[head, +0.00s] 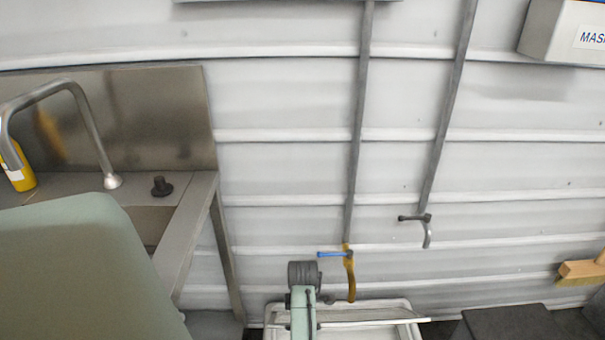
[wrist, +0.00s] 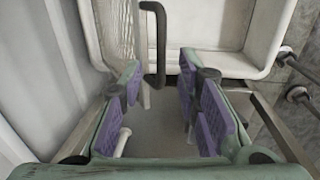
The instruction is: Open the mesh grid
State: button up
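The mesh grid (wrist: 117,28) is a pale perforated panel at the upper left of the wrist view, standing steeply against the white hopper (wrist: 218,62). A dark bent handle (wrist: 158,45) is beside the mesh. My gripper (wrist: 160,78) is open, its purple-padded fingers spread apart. The handle's lower end shows in the gap between the fingertips; I cannot tell whether it touches either pad. In the head view, the hopper's white rim (head: 408,307) is at the bottom, with a thin tilted panel edge across it. My green arm reaches in there, and its fingers are hidden.
A steel sink counter (head: 188,220) with a tap (head: 88,125) stands at the left. A brush (head: 582,270) and a dark box (head: 510,323) are at the right.

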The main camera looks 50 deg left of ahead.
jog(key=shift+w+a+f, duration=0.1)
jog(key=shift+a+f, duration=0.05)
jog(key=shift+f, duration=1.6)
jog(key=shift+c, duration=0.6)
jog(key=c, duration=0.6)
jog(key=shift+r, duration=0.1)
